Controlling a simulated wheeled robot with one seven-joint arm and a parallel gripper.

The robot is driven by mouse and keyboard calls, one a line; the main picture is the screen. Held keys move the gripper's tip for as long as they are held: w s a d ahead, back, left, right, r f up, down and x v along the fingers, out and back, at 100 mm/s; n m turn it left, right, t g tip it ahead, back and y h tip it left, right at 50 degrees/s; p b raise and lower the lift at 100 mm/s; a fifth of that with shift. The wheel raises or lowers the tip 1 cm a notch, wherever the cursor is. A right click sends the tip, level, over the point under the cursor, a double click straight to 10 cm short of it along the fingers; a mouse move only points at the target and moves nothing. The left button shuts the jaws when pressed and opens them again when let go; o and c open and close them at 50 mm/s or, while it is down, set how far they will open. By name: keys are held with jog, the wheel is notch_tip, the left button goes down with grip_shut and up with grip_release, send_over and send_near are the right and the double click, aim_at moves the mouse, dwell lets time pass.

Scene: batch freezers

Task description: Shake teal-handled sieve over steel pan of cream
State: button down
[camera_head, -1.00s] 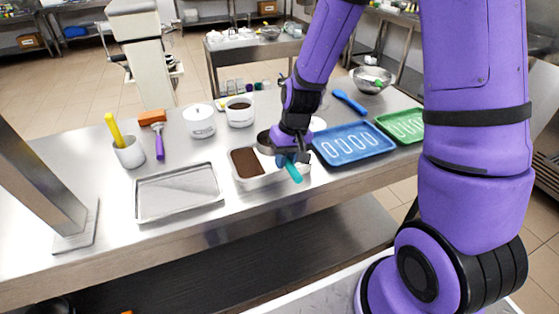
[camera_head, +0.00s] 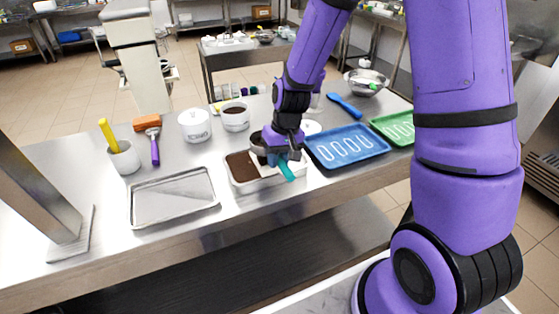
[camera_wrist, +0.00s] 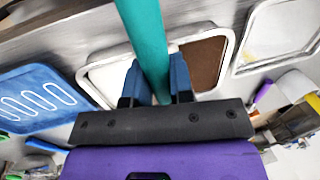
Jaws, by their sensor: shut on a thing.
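My gripper (camera_head: 284,156) is shut on the teal handle (camera_head: 287,172) of the sieve, above the right part of the pan. The teal handle (camera_wrist: 148,35) runs between my two blue fingers in the wrist view. The sieve's dark head (camera_head: 258,141) shows only partly behind my gripper, over the pan's back side. The pan (camera_head: 240,189) is rectangular with a pale rim. Its left part is covered in brown powder (camera_head: 239,165); the wrist view shows this brown area beside white cream (camera_wrist: 112,76). The sieve's mesh and its contents are hidden.
An empty steel tray (camera_head: 131,205) lies left of the pan; a blue tray (camera_head: 318,160) and a green tray (camera_head: 384,134) lie right. Behind stand a white lidded pot (camera_head: 195,126) and a white bowl of brown powder (camera_head: 235,124). A cup (camera_head: 125,161) stands far left.

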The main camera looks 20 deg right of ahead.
jog(key=shift+w, duration=0.8)
jog(key=s, duration=0.3)
jog(key=shift+s, duration=0.25)
jog(key=shift+w, duration=1.8)
jog(key=shift+s, duration=1.85)
jog(key=shift+w+d, duration=0.6)
jog(key=shift+d, duration=0.65)
jog(key=shift+w+d, duration=0.6)
jog(key=shift+d, duration=0.65)
jog(key=shift+w+d, duration=0.6)
jog(key=shift+d, duration=0.65)
jog(key=shift+s, duration=1.75)
